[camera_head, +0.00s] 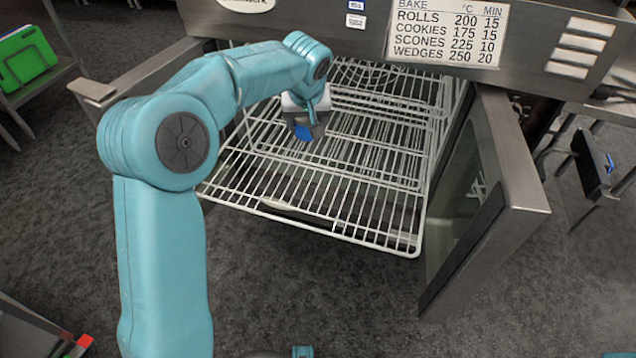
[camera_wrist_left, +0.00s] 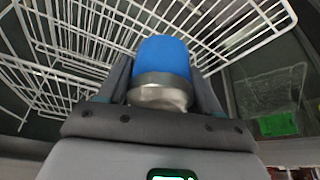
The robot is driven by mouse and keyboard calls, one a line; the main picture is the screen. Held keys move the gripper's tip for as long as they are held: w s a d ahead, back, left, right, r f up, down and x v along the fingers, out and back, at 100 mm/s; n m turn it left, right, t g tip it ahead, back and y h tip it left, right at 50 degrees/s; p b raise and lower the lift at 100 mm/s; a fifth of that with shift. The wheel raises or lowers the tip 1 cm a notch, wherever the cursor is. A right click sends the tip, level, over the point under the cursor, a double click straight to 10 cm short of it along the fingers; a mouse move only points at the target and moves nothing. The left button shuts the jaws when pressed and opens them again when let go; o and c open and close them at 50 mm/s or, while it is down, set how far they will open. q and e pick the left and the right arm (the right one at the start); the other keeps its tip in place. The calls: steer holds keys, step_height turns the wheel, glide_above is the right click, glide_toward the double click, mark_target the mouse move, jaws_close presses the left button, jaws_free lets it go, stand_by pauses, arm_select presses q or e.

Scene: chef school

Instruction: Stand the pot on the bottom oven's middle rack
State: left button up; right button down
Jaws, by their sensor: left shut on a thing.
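My left gripper (camera_head: 305,122) is over the pulled-out wire rack (camera_head: 330,205) of the open oven. It is shut on a rounded blue thing with a silvery metal band (camera_wrist_left: 163,58), whose blue part also shows below the gripper in the head view (camera_head: 303,133). I cannot tell whether this is part of the pot; no whole pot shows. More wire racks lie behind and below the front one, and I cannot tell which is the middle one. The bare front half of the rack is empty. My right gripper is not in view.
The oven's right door (camera_head: 485,215) stands open beside the rack, and a left door (camera_head: 130,75) stands open behind my arm. A panel with a baking chart (camera_head: 450,32) is above the opening. A shelf with green boards (camera_head: 25,55) is at far left. Grey floor is clear in front.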

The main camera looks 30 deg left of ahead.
arm_select(q)
steer(key=b, duration=0.4)
glide_above(307, 185)
steer(key=s, duration=0.1)
step_height(307, 185, down, 14)
steer(key=f, duration=0.2)
steer(key=f+b, duration=0.1)
steer(key=f, duration=0.3)
steer(key=shift+d+f, duration=0.3)
steer(key=shift+d, duration=0.1)
steer(key=shift+r, duration=0.1)
steer(key=shift+b, duration=0.35)
steer(key=o, duration=1.1)
steer(key=shift+o, duration=0.2)
